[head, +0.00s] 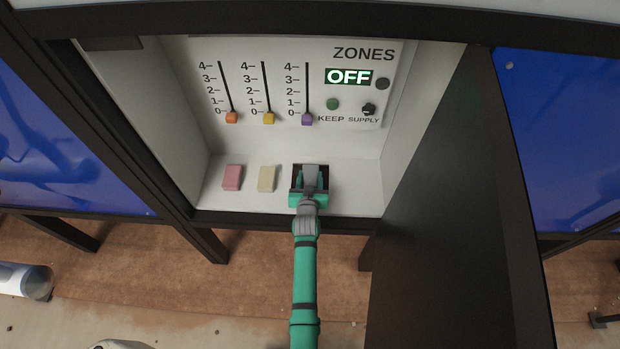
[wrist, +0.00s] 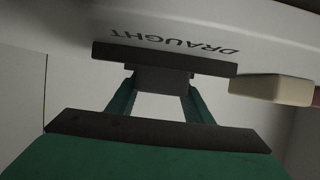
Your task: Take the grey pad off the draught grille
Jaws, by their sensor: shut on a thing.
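I cannot tell whether pad and grille still touch. In the head view the dark grille (head: 295,170) shows around my gripper, which mostly hides the pad.
A cream block (head: 267,178) and a pink block (head: 233,177) sit on the ledge to the left. Behind stands a panel (head: 290,95) with orange, yellow and purple sliders at 0 and a display (head: 348,76) reading OFF. Recess walls and a dark panel (head: 440,200) bound the right.

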